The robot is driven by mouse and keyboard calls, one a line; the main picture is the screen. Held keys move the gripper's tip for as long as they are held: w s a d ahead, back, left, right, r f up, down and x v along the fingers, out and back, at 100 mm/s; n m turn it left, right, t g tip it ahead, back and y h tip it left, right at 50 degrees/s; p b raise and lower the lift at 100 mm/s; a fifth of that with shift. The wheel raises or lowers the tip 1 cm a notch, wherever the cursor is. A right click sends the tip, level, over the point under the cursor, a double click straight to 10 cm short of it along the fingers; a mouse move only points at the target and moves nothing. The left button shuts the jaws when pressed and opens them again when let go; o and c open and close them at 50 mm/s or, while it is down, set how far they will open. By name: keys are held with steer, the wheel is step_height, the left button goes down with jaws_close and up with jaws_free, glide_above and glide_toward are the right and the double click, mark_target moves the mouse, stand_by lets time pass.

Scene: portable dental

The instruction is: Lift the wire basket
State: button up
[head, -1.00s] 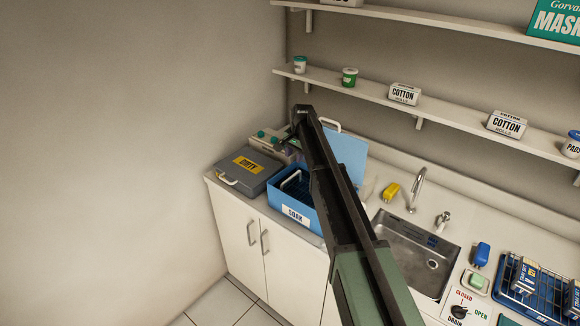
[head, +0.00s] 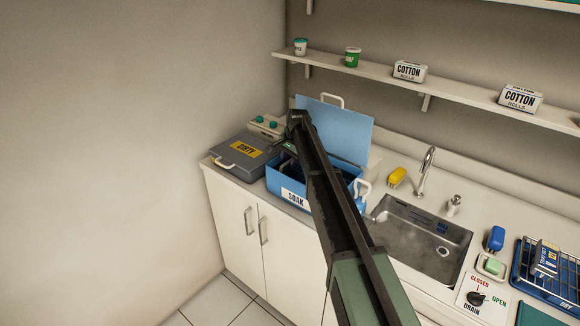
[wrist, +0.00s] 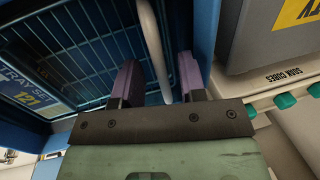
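The wire basket, a dark blue wire grid, shows in the wrist view (wrist: 75,40) with a tag reading "TRAY SET 121" (wrist: 25,92). It sits inside the blue SOAK tub (head: 293,197); in the head view my arm hides most of it. A pale bar, apparently the basket's handle (wrist: 151,40), runs between the two purple fingers of my gripper (wrist: 158,82). The fingers are apart, with a gap on each side of the bar. In the head view the fingertips are hidden behind the arm's end.
The grey DIRTY box (head: 240,166) stands left of the tub. A pale device with teal knobs (head: 267,124) is behind. The tub's blue lid (head: 345,130) stands upright at the back. The sink (head: 425,235) and yellow brush (head: 397,177) are to the right.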

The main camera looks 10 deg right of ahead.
steer(key=shift+r, duration=0.1)
steer(key=shift+c, duration=0.5)
jaws_close()
